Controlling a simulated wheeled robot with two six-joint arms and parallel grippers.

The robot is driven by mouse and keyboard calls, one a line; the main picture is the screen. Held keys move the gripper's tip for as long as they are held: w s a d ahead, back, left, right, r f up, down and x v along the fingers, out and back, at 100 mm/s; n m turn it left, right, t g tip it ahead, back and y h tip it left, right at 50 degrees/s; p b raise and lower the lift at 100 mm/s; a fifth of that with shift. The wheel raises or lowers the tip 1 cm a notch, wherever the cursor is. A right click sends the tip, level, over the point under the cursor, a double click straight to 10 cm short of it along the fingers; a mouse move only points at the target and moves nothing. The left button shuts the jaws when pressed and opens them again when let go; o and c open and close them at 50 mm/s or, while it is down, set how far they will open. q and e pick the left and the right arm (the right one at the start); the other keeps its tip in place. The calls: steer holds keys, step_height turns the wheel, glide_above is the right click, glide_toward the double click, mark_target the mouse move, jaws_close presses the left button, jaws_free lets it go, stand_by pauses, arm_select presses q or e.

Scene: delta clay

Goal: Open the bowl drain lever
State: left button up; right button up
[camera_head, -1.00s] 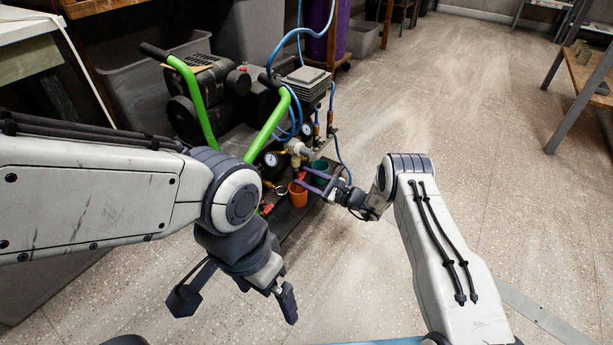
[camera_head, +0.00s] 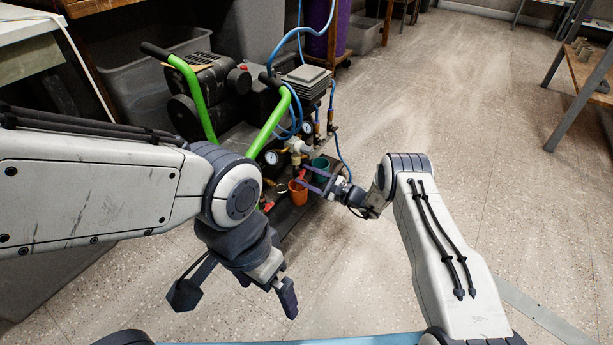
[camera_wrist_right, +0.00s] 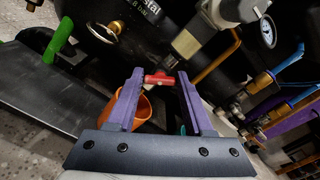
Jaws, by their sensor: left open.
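A small red lever (camera_wrist_right: 159,78) shows in the right wrist view, in front of a dark tank and below a pale filter-regulator body (camera_wrist_right: 198,42). My right gripper (camera_wrist_right: 161,76) has its purple fingers apart, with the lever between or just beyond the tips; contact cannot be told. In the head view my right gripper (camera_head: 304,179) is at the front of the compressor, below the regulator (camera_head: 298,147); the lever is hard to make out there. My left gripper (camera_head: 236,298) is open and empty at the lower left, away from the compressor.
The compressor has green handles (camera_head: 270,122), gauges and blue hoses. An orange cup (camera_head: 298,193) and a green cup (camera_head: 320,168) are close to my right gripper. Grey bins (camera_head: 145,80) stand behind on the left. The floor (camera_head: 440,120) on the right is clear.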

steer(key=o, duration=0.3)
steer(key=p+v, duration=0.5)
steer(key=v, duration=0.5)
steer(key=shift+s+d, duration=0.2)
steer(key=shift+d, duration=0.05)
